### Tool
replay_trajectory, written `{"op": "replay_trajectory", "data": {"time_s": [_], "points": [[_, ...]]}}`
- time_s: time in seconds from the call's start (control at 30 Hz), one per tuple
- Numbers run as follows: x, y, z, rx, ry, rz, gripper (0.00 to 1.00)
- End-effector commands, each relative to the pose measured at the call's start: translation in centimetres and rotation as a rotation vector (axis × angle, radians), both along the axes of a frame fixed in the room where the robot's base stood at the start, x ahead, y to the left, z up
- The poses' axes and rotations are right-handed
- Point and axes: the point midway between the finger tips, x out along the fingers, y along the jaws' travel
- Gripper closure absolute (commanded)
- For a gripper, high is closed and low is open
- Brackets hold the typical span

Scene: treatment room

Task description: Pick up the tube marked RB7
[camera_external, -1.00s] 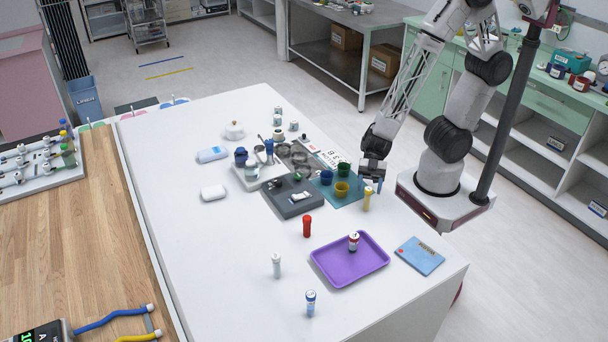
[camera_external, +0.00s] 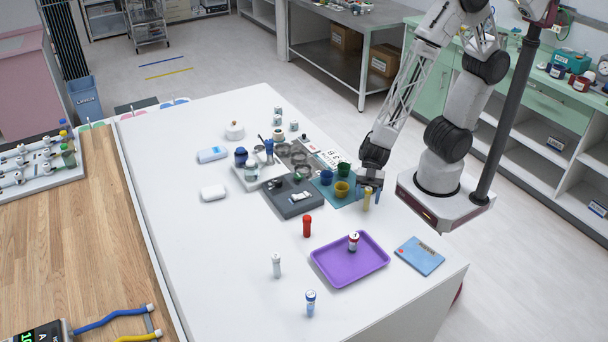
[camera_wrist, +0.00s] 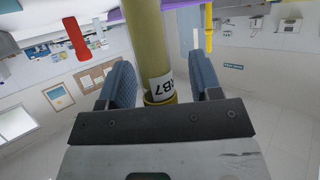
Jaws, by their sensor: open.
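The yellow tube marked RB7 (camera_external: 366,203) stands upright on the white table, right of the red tube. In the wrist view the tube (camera_wrist: 150,45) runs between my two fingers, and its white label reads RB7. My gripper (camera_external: 372,195) is open, with one finger on each side of the tube; the wrist view also shows my gripper (camera_wrist: 160,80) with gaps beside the tube. I cannot tell whether either finger touches it. Part of the tube is hidden by my gripper in the external view.
A teal mat (camera_external: 347,200) with coloured cups lies just left of my gripper. A red tube (camera_external: 307,226), a purple tray (camera_external: 332,272) holding a red-and-white tube (camera_external: 353,242), and a blue booklet (camera_external: 419,256) are nearby.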

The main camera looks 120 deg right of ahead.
Motion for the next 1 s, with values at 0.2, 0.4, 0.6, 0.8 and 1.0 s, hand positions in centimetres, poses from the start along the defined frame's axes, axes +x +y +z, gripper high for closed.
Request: {"op": "replay_trajectory", "data": {"time_s": [0.2,0.4,0.6,0.8,1.0], "points": [[0.0,0.0,0.0,0.0,0.0,0.0,0.57],[0.0,0.0,0.0,0.0,0.0,0.0,0.88],[0.0,0.0,0.0,0.0,0.0,0.0,0.95],[0.0,0.0,0.2,-0.001,-0.001,0.0,0.95],[0.0,0.0,1.4,-0.001,-0.001,-0.001,0.95]]}}
